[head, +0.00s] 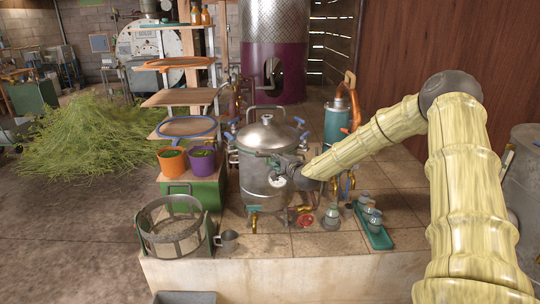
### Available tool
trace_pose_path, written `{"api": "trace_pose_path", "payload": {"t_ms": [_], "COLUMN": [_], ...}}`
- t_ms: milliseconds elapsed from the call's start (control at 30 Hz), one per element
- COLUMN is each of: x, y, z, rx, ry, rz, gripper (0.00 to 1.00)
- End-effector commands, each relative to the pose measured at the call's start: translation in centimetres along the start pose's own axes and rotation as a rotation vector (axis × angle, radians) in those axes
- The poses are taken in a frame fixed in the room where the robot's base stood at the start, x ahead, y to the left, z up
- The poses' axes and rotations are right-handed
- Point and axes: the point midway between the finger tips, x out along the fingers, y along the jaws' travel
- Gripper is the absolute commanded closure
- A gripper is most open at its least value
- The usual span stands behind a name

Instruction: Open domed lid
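The steel pot still (260,194) stands on the tiled platform, in the middle of the head view. Its domed lid (262,136) sits on top, looking level and closed, with an arched handle (266,108) above it. Blue-handled clamps (303,122) show around the lid's rim. My arm reaches in from the right, and my dark gripper (272,156) is at the front right of the pot, just below the lid's rim. The fingers are small and merge with dark fittings there, so I cannot tell whether they touch or grip anything. Part of the rim is hidden behind my gripper.
A mesh basket (172,238) and a metal mug (227,241) stand left of the pot. A green tray (378,238) with small bottles lies to the right. A teal canister (337,127) stands behind my arm. A shelf rack (181,97) rises at the back left.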

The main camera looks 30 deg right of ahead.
Motion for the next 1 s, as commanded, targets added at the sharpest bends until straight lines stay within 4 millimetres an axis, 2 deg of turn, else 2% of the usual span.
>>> {"api": "trace_pose_path", "payload": {"t_ms": [600, 1000], "x": [5.7, 7.1], "y": [0.0, 0.1], "z": [0.1, 0.1], "rx": [-0.004, -0.001], "ry": [-0.001, -0.001], "rz": [0.001, 0.002], "gripper": [0.75, 0.75]}}
